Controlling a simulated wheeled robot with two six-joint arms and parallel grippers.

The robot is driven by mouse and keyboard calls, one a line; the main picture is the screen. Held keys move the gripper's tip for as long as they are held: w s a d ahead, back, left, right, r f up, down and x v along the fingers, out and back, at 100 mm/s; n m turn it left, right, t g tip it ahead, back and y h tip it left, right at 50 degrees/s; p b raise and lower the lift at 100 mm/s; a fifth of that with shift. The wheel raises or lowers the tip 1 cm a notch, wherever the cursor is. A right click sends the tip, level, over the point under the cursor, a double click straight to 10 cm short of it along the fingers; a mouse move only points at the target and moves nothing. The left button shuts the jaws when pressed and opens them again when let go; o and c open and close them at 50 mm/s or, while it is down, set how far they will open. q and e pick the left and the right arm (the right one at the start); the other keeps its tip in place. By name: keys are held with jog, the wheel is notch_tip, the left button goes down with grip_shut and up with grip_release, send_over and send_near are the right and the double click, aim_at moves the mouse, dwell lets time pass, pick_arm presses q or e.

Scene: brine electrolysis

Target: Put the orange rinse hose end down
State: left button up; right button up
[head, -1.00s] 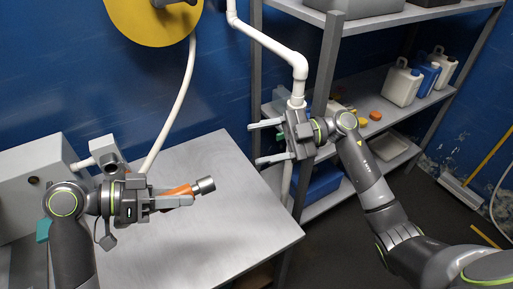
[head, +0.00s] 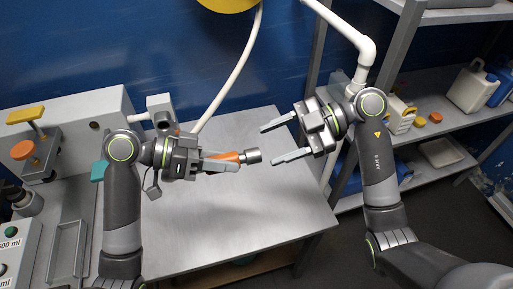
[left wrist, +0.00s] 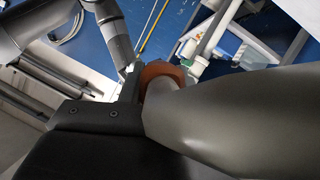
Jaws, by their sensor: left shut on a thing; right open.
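The orange rinse hose end (head: 226,158) has an orange grip and a grey metal tip. My left gripper (head: 228,162) is shut on it and holds it roughly level over the steel table, the tip pointing right. In the left wrist view the hose end (left wrist: 160,72) shows as an orange ring by the fingers, with a large grey part close to the camera. My right gripper (head: 292,140) is open and empty, facing left, with a gap between its fingers and the metal tip. The height of the hose end above the table is hard to tell.
The steel table (head: 270,215) is bare in front and to the right. A grey machine (head: 75,115) with orange and yellow handles stands left. A white hose (head: 232,80) runs down from the yellow reel (head: 228,4). Shelves with white jugs (head: 470,88) stand right.

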aim_at(254, 149)
jog(key=shift+x, duration=2.7)
jog(key=c, duration=1.1)
pick_arm(q)
jog(key=o, duration=1.2)
jog(key=shift+c, duration=0.2)
pick_arm(e)
jog(key=shift+r, duration=0.1)
jog(key=shift+c, duration=0.6)
